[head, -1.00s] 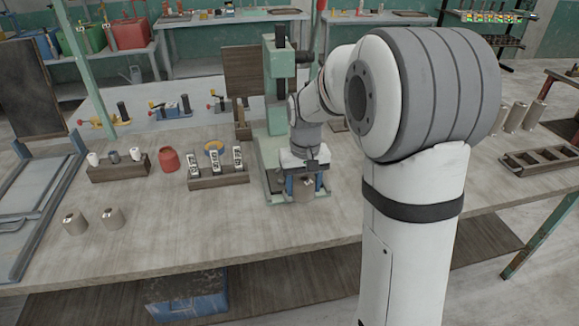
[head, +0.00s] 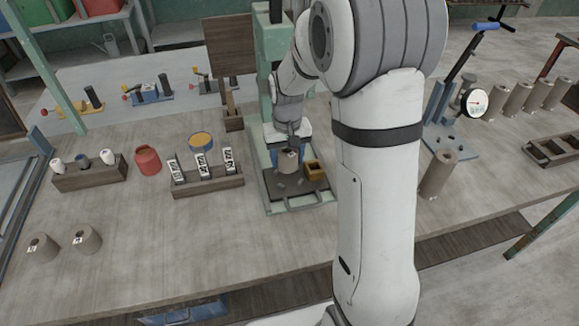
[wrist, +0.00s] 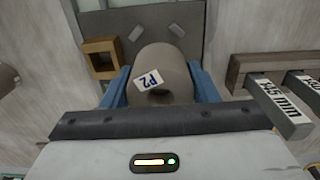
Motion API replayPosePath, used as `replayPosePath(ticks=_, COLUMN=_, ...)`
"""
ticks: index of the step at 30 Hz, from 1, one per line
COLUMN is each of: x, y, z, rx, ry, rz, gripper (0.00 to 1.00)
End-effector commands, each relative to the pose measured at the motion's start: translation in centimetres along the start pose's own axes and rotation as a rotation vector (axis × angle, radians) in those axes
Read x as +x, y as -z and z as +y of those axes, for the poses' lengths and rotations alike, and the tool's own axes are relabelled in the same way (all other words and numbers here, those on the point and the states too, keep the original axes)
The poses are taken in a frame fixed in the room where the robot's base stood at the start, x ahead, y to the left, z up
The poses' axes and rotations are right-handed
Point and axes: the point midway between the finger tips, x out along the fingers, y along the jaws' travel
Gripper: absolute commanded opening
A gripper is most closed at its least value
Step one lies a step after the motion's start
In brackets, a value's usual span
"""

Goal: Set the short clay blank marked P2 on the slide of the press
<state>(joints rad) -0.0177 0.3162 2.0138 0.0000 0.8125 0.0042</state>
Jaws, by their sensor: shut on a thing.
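The short clay blank marked P2 (wrist: 160,75) is a grey-brown cylinder with a white label and a dark hole in its end. In the wrist view my gripper (wrist: 160,88) is shut on it, one blue finger at each side. In the head view the blank (head: 288,161) hangs upright below my gripper (head: 289,150), over the dark plate (head: 290,190) of the green press (head: 268,75). I cannot tell whether its underside touches the plate.
A small tan square box (head: 314,171) sits on the plate, right of the blank. A rack of length gauges (head: 205,186) stands left of the press. Two more blanks (head: 42,248) stand front left. A gauge stand (head: 455,140) is at right. The front middle bench is clear.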

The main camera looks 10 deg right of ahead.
Motion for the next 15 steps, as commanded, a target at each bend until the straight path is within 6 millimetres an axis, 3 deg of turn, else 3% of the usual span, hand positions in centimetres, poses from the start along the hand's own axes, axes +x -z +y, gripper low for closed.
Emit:
replayPosePath(ticks=10, x=4.1, y=0.0, z=0.4, rx=0.009, ry=0.000, rz=-0.002, gripper=0.20)
replayPosePath(ticks=15, x=4.8, y=0.1, z=0.4, rx=0.009, ry=0.000, rz=0.002, gripper=0.20)
